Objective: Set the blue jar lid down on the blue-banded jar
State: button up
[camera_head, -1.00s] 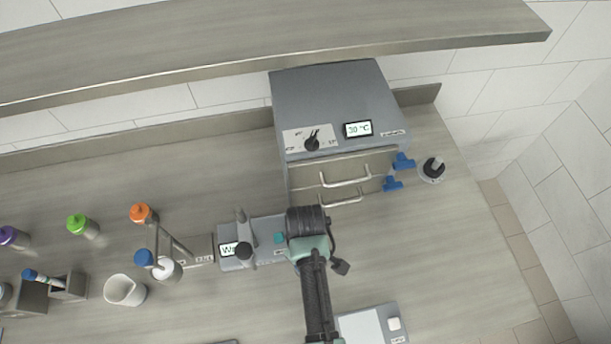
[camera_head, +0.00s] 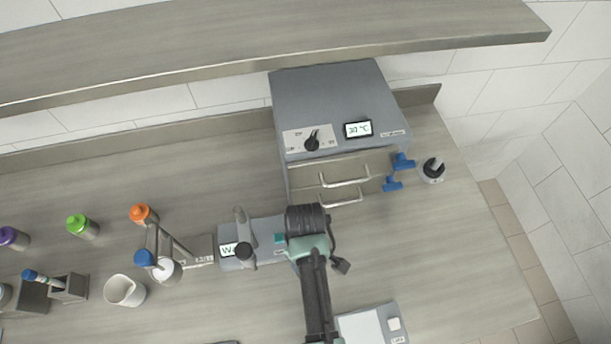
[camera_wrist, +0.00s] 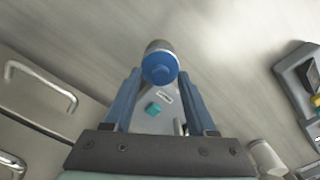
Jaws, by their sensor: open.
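In the wrist view, the blue jar lid (camera_wrist: 160,68) shows as a round blue disc with a raised middle. It sits on top of a grey cylindrical jar (camera_wrist: 158,45), which I take to be the blue-banded jar. The lid hides most of the jar, and I cannot see a band. My gripper (camera_wrist: 159,77) is open. Its two blue fingers lie either side of the lid, very close to its edges; I cannot tell whether they touch it. In the head view, my arm covers the lid and jar.
A grey device with a teal button (camera_head: 279,238) is beside my arm. A cabinet with drawer handles (camera_head: 345,181) stands behind. A balance (camera_head: 362,329) is at the front. A white beaker (camera_head: 125,291) and an orange-capped bottle (camera_head: 140,212) stand left.

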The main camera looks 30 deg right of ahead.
notch_tip(320, 180, up, 11)
jog(key=w+a+r+m+t+h, duration=0.1)
jog(key=w+r+t, duration=0.65)
jog(key=r, duration=0.65)
jog(key=w+a+r+m+t+h, duration=0.1)
jog(key=w+r+t, duration=0.4)
jog(key=w+r, duration=0.7)
jog(key=s+a+r+m+t, duration=0.1)
jog(key=a+r+t, duration=0.15)
jog(key=r, duration=0.65)
jog(key=a+r+t, duration=0.1)
jog(key=r+t, duration=0.3)
jog(key=r, duration=0.5)
jog(key=s+a+r+t, duration=0.2)
jog(key=s+r+t, duration=0.2)
jog(key=r, duration=0.6)
jog(key=s+a+r+m+t+y, duration=0.1)
jog(key=s+a+r+t, duration=0.2)
jog(key=s+r, duration=0.6)
jog(key=shift+a+r+t+y+b, duration=0.25)
jog(key=shift+r+t+b, duration=0.2)
jog(key=shift+r+t, duration=0.25)
notch_tip(320, 180, down, 7)
jog(key=b, duration=0.7)
jog(key=shift+f, duration=0.15)
